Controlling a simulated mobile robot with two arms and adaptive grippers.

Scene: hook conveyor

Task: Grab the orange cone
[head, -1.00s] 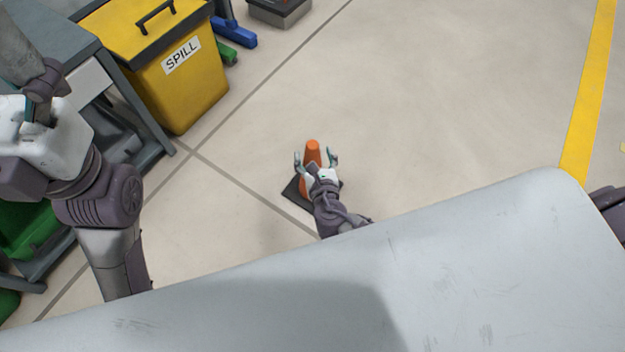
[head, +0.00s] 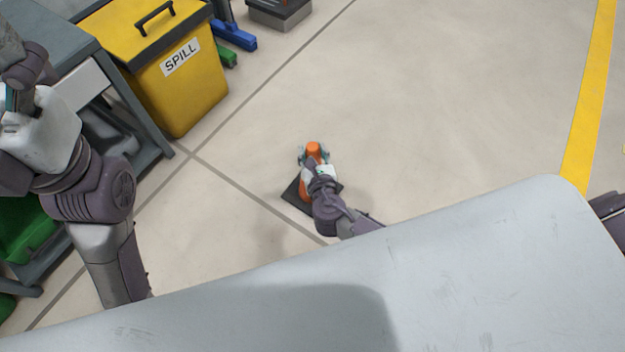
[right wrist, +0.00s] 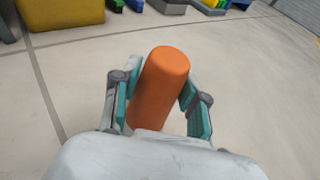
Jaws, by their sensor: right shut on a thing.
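The orange cone (head: 313,148) stands upright on the floor on its dark square base (head: 296,195). My right gripper (head: 314,157) is at the cone's upper part, with one finger on each side. In the right wrist view the cone (right wrist: 161,88) rises between the teal-padded fingers of my right gripper (right wrist: 158,100), which is shut on it. The cone's lower body is mostly hidden by my gripper and wrist. My left arm is at the left edge of the head view, and its fingers cannot be made out clearly.
A yellow spill bin (head: 172,75) stands at the upper left beside a grey workbench (head: 75,42). Blue and green brush heads (head: 233,36) lie behind it. A yellow floor line (head: 588,95) runs at the right. The floor around the cone is clear.

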